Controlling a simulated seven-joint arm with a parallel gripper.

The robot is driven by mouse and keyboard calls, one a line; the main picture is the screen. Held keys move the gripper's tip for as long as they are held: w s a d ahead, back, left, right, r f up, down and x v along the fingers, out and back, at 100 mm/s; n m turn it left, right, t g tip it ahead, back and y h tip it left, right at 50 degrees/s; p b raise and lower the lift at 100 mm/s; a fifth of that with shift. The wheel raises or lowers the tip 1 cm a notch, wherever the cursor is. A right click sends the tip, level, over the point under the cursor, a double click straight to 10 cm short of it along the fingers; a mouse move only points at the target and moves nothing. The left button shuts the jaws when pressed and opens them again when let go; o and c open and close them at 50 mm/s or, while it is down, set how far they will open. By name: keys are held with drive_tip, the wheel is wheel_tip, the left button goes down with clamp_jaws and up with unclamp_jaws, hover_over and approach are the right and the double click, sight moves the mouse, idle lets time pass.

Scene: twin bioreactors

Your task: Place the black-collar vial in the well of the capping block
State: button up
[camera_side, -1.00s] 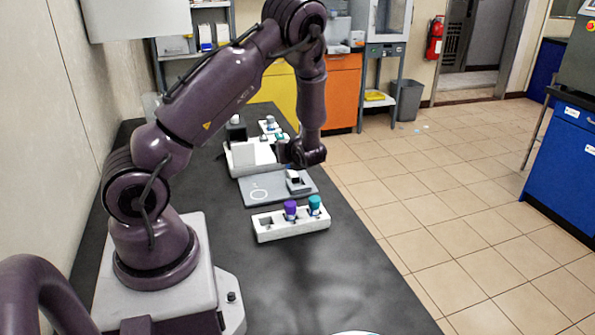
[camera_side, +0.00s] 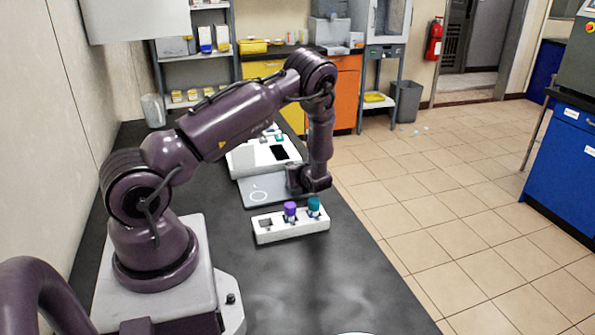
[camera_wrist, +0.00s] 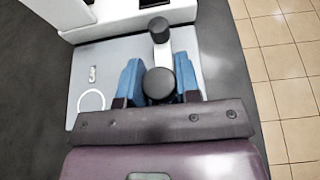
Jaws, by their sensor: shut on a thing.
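My gripper (camera_wrist: 159,82) is shut between its two blue fingers on a thing with a round black top, which I take to be the black-collar vial (camera_wrist: 158,83). Its lower part is hidden below the top. Just beyond the fingers, a pale upright piece with a black knob (camera_wrist: 158,29) stands on the grey plate; it appears to belong to the capping block. The well is hidden, so I cannot tell whether the vial is in it or above it. In the side view my gripper (camera_side: 318,190) is low over the right part of the grey plate (camera_side: 254,200) and covers the block.
A white rack (camera_side: 287,232) with a purple-capped vial (camera_side: 290,209) and a teal-capped vial (camera_side: 314,205) stands nearer the side camera; its left slot looks empty. A white unit (camera_side: 250,159) stands behind the plate. The bench front is clear.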

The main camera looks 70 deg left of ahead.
drive_tip(key=shift+f, duration=0.15)
drive_tip(key=o, duration=0.9)
